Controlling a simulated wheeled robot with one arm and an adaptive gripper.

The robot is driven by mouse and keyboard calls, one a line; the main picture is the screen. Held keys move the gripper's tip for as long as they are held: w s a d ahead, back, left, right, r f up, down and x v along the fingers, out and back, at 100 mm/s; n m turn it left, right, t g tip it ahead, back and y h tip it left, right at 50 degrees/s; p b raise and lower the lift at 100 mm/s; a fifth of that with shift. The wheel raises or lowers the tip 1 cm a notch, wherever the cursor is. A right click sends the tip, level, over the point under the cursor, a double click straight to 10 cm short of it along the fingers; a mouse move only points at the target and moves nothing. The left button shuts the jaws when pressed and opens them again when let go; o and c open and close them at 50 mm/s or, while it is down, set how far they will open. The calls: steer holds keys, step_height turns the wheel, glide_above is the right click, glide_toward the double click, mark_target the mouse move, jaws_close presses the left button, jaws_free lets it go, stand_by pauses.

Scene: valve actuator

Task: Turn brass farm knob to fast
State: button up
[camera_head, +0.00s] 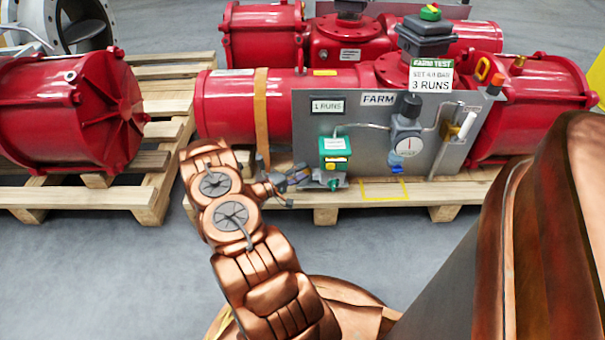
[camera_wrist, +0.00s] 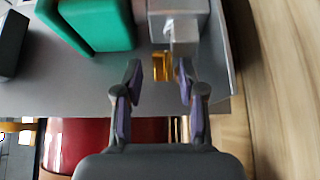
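A grey panel (camera_head: 300,115) with a "FARM" label (camera_head: 378,98) stands in front of a red actuator. A green box (camera_head: 336,150) is mounted on its left part; it also shows in the wrist view (camera_wrist: 100,22). A small brass knob (camera_wrist: 162,66) sits below a silver block (camera_wrist: 178,22) in the wrist view. My gripper (camera_wrist: 158,78) is open, with one finger on each side of the knob; I cannot tell whether either touches it. In the head view my gripper (camera_head: 283,186) is at the panel's lower left. The knob is not distinguishable there, and no speed marking is readable.
A round gauge (camera_head: 409,146) and piping are right of the green box. An orange strap (camera_head: 261,120) runs down left of the panel. A wooden pallet (camera_head: 435,196) lies underneath. Another red cylinder (camera_head: 75,110) is at the left. Grey floor (camera_head: 120,270) is open in front.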

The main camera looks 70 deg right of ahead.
steer(key=shift+s+d, duration=0.2)
steer(key=shift+d, duration=0.05)
steer(key=shift+r, duration=0.1)
jaws_close()
